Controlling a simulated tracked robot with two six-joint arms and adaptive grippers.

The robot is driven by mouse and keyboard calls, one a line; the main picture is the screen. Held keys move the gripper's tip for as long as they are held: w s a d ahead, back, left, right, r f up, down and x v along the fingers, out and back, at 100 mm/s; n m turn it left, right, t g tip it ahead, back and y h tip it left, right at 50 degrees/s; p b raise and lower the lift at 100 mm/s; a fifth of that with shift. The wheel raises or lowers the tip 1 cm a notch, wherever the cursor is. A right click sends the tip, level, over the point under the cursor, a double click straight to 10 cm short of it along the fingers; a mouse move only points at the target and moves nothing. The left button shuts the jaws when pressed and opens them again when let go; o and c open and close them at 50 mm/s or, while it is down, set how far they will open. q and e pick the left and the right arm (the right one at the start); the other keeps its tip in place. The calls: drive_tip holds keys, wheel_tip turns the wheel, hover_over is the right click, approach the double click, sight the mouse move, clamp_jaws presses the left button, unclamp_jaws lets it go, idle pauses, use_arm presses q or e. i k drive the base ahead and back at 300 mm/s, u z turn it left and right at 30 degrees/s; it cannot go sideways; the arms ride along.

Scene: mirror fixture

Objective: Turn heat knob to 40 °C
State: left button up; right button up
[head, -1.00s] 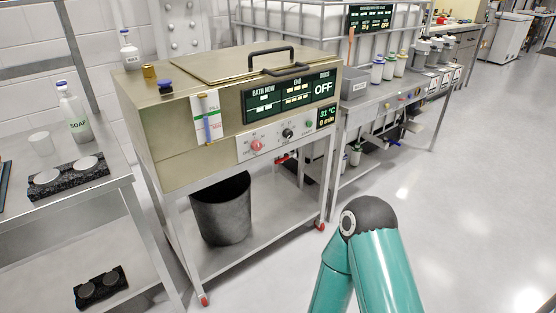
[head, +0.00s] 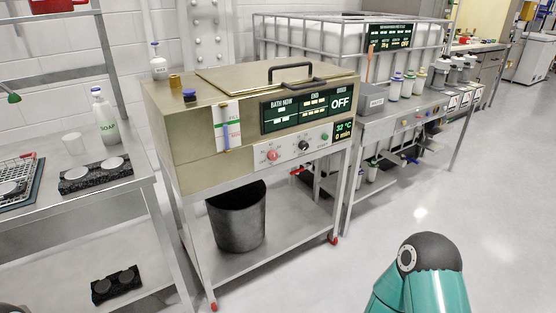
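A metal bath cabinet (head: 190,150) with a lid stands on a steel frame in the middle of the head view. Its front panel (head: 297,150) carries a red knob (head: 272,155), a black knob (head: 304,145) and a small green button (head: 324,137). The knob labels are too small to read, so I cannot tell which knob is the heat knob. A small display (head: 343,131) reads about 32 °C and 0 min. The larger display (head: 293,109) shows OFF. Neither gripper is in view; only a teal arm link of mine shows at the lower right.
A black bucket (head: 237,216) stands on the shelf under the bath. A side table (head: 85,208) at left holds a soap bottle (head: 104,118) and a black block (head: 97,174). A bench with bottles (head: 408,84) adjoins at right. The floor (head: 470,190) in front is clear.

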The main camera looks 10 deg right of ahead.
sight(273, 155)
drive_tip(key=z, duration=0.05)
drive_tip(key=i, duration=1)
drive_tip(key=u, duration=0.05)
